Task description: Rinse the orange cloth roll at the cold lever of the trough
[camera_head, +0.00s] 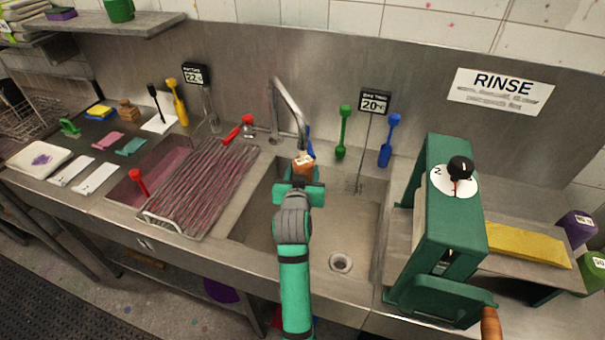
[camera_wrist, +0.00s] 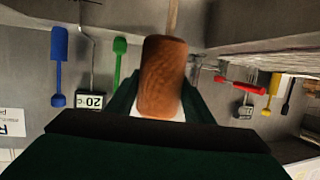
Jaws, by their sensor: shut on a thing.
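The orange cloth roll (camera_head: 304,164) is held in my gripper (camera_head: 303,182), just below the tap spout (camera_head: 291,98) over the trough (camera_head: 262,222). In the wrist view the orange-brown roll (camera_wrist: 163,78) stands out between the shut fingers. A thin tan strip (camera_wrist: 173,18) runs from its end; I cannot tell what it is. A blue lever (camera_head: 309,142) shows behind the roll, partly hidden. A red lever (camera_head: 247,120) is left of the tap. I cannot make out running water.
A drain rack (camera_head: 207,180) lies left of the trough. Green (camera_head: 343,132) and blue (camera_head: 388,141) paddle-shaped tools and a display reading 20 °C (camera_head: 375,103) stand behind it. A green wringer (camera_head: 440,220) with a dial is at right. The trough floor around the drain (camera_head: 341,262) is clear.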

